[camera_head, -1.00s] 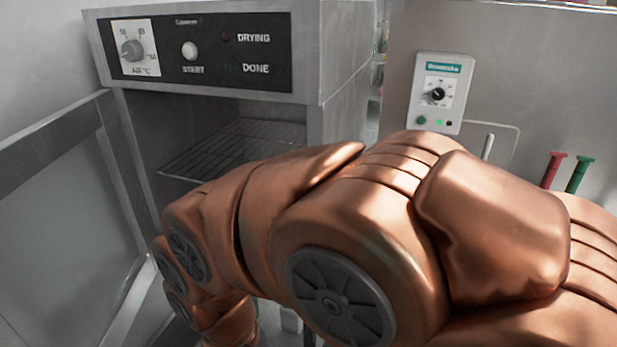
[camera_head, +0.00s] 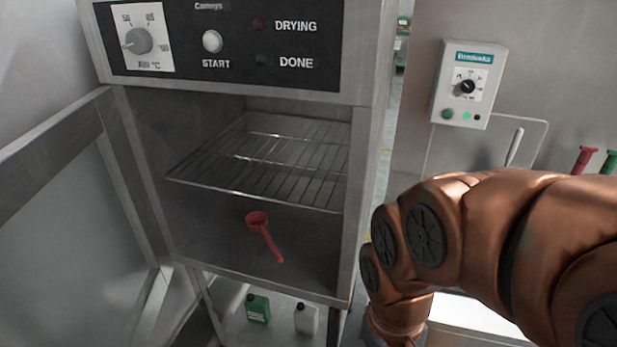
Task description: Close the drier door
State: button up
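The drier (camera_head: 366,110) stands in the middle left, its front open. Its door (camera_head: 62,230), a metal frame with a glassy pane, is swung wide open to the left. Inside, a wire rack (camera_head: 262,160) spans the chamber. A red scoop (camera_head: 262,236) lies on the chamber floor below the rack. My copper-coloured arm comes in from the right and bends down just right of the drier's opening. My gripper is out of view, so its state cannot be seen.
The control panel (camera_head: 213,40) with dial and START button is above the opening. A green bottle (camera_head: 258,309) and a white bottle (camera_head: 306,318) stand under the drier. A control box (camera_head: 468,84) is mounted on the right, near red and green handles (camera_head: 584,160). Space before the opening is clear.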

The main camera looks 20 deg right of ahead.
aim_at(31, 161)
jog(key=k, duration=1.05)
jog(key=u, duration=1)
jog(key=i, duration=0.2)
jog(key=u, duration=0.85)
jog(key=i, duration=1.1)
jog(key=u, duration=0.75)
